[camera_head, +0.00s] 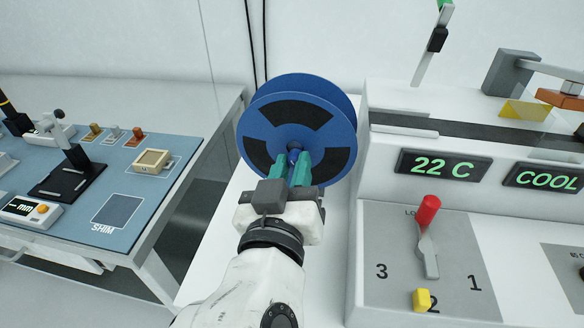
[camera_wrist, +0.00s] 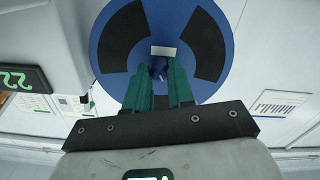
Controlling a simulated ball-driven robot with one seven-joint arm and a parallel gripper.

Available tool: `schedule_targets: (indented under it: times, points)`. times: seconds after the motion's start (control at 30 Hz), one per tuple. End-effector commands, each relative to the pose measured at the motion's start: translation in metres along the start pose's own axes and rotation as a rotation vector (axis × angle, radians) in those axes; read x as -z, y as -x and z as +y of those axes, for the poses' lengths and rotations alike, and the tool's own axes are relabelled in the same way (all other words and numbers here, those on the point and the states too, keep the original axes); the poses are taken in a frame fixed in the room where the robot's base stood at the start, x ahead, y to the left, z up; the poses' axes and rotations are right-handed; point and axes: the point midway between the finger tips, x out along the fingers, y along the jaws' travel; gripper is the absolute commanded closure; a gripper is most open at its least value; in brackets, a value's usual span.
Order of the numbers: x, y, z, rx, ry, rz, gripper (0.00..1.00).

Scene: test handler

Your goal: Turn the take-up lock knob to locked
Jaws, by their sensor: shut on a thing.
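The take-up reel (camera_head: 298,100) is a large blue disc with black cut-out sectors, standing upright left of the white machine. At its hub is the small dark blue take-up lock knob (camera_head: 294,155). My gripper (camera_head: 294,165), with green fingers, is shut on the knob, which is partly hidden between the fingertips. In the wrist view the reel (camera_wrist: 160,22) fills the upper middle, and the blue knob (camera_wrist: 159,66) shows between the fingertips, below a small white patch on the hub. I cannot read the knob's lock position.
The white machine at right carries displays reading "22 C" (camera_head: 444,166) and "COOL" (camera_head: 545,179). Below them is a red-tipped lever (camera_head: 428,225) on a panel with a yellow block (camera_head: 422,299). A bench with a blue mat (camera_head: 170,190) stands at left, with a gap beside it.

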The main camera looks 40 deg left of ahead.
Motion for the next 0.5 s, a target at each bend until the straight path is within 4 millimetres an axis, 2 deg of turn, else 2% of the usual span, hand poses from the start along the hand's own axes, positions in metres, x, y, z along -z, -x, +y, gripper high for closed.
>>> schedule_targets:
  times: [0.03,0.07,0.1,0.3,0.5]
  points:
    - [-0.0041,-0.0002,-0.001,0.001,0.001,-0.01,1.0]
    - [-0.0041,-0.0002,-0.001,0.001,0.001,-0.01,0.75]
    - [-0.0039,-0.0002,-0.001,0.001,0.001,-0.009,0.72]
    - [-0.0021,-0.0001,-0.0006,0.001,0.001,-0.005,0.52]
    - [-0.0011,0.0,-0.0003,0.0,0.001,-0.003,0.52]
